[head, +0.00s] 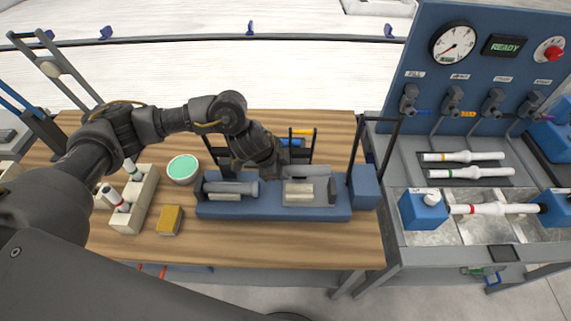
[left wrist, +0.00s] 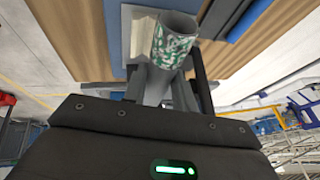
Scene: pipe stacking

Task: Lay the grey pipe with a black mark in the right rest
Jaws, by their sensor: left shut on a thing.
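A blue fixture (head: 270,212) lies on the wooden table with a left and a right rest. A grey pipe (head: 228,188) lies in the left rest. My left gripper (head: 283,172) is shut on another grey pipe (head: 305,171), which is over or just behind the right rest (head: 300,197). I cannot tell whether this pipe touches the rest, and I see no black mark on it. In the left wrist view, the held pipe's end (left wrist: 174,40) shows mottled green and white between the fingers (left wrist: 165,85). My right gripper is not in view.
A green-topped bowl (head: 183,169), a yellow sponge (head: 170,220) and a cream holder (head: 138,200) with white tubes stand left of the fixture. Dark upright posts (head: 357,150) rise behind it. A blue gauge panel (head: 470,70) stands at the right.

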